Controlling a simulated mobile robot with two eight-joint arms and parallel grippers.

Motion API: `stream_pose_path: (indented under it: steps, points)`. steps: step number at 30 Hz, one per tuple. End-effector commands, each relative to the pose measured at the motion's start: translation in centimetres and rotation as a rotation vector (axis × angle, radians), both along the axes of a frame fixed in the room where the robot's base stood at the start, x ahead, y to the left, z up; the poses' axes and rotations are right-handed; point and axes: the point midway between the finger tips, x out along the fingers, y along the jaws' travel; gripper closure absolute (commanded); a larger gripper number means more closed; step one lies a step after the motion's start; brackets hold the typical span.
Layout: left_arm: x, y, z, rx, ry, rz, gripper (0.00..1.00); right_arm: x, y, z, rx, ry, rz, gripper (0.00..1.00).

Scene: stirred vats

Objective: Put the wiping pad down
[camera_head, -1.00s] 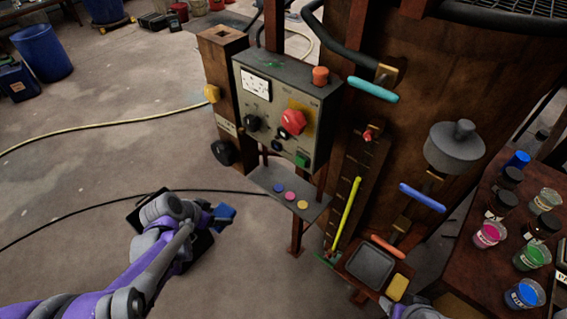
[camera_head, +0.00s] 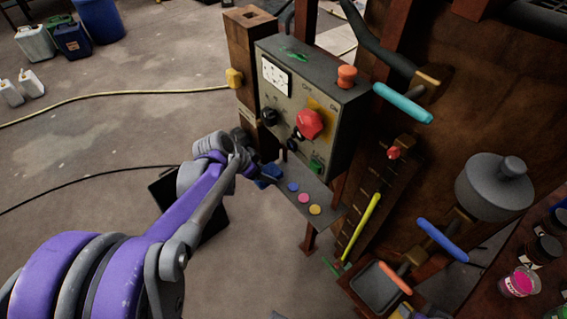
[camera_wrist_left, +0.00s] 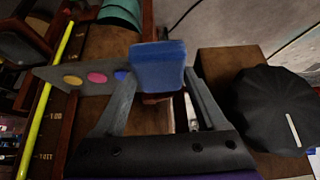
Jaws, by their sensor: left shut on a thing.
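My left gripper (camera_head: 256,171) is shut on a blue pad (camera_head: 268,175), which I take for the wiping pad. The left wrist view shows the blue block (camera_wrist_left: 158,68) clamped between both fingers (camera_wrist_left: 156,95). The pad is at the left end of a narrow grey shelf (camera_head: 325,197) under the control box. Blue, pink and yellow discs lie along this shelf, and the pad is close to the blue disc (camera_head: 293,187). I cannot tell whether the pad touches the shelf. My right gripper is not in view.
The control box (camera_head: 310,95) with a red knob (camera_head: 309,124) stands just above the shelf. A wooden post (camera_head: 250,70) is at its left. A dark valve with a blue handle (camera_head: 442,240) and a grey tray (camera_head: 376,288) lie to the right. The floor at left is mostly open.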

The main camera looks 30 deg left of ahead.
Motion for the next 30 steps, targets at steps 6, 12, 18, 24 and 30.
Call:
stream_pose_path:
  steps: [6,12,18,24,30]
  points:
    - [2.7,-1.1,0.0,0.0,0.0,0.0,0.71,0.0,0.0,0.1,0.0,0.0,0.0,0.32]
    - [4.3,-1.8,0.0,0.001,-0.001,-0.002,0.71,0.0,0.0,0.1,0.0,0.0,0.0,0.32]
    - [6.5,-2.7,-1.0,-0.001,0.0,0.001,0.71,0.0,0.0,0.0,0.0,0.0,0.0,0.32]
    - [6.4,-2.6,-1.5,0.0,0.0,0.002,0.71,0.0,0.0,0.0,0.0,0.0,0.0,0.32]
    - [6.3,-2.6,-1.9,0.0,0.0,0.001,0.71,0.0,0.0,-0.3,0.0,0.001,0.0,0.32]
